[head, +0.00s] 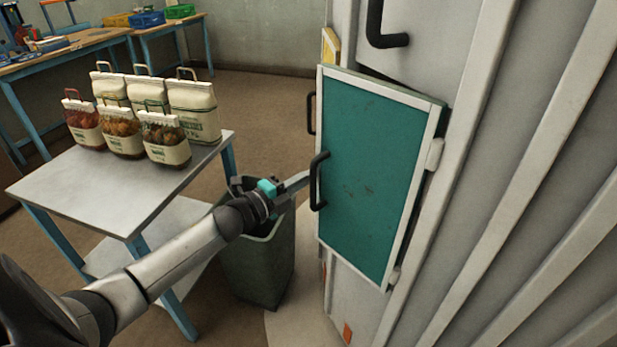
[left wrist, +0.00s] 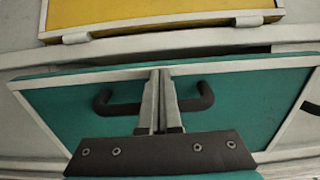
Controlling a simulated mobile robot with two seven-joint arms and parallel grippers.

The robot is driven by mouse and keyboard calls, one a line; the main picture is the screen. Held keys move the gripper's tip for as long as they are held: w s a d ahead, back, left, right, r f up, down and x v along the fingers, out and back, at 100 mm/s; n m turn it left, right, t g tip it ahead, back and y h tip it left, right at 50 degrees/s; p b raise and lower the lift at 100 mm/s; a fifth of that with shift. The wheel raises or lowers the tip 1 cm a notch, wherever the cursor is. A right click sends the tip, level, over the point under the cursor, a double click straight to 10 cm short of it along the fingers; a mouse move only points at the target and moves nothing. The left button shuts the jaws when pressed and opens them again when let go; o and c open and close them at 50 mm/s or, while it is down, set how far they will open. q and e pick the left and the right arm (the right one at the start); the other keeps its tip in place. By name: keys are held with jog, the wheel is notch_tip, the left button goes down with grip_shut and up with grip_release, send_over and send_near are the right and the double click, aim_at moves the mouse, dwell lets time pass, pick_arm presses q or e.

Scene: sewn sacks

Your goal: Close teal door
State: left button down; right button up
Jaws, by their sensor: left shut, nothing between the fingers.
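The teal door (head: 375,150) has a pale frame and a black bar handle (head: 317,182). It stands ajar on the grey cabinet, hinged on its right side, with a dark gap along its top. My left gripper (head: 303,178) is shut and empty, its tips at the handle side of the door; I cannot tell whether they touch it. In the left wrist view, the shut fingers (left wrist: 157,100) stand in front of the teal door (left wrist: 70,105) and hide the middle of its handle (left wrist: 197,98). My right gripper is not in view.
A yellow panel (head: 331,46) shows behind the door's upper left edge. Another black handle (head: 388,38) is above. A dark bin (head: 258,265) stands below my left gripper. A table (head: 100,190) at left holds several sacks (head: 195,108).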

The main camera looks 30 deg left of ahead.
pick_arm(q)
jog(key=shift+w, duration=0.1)
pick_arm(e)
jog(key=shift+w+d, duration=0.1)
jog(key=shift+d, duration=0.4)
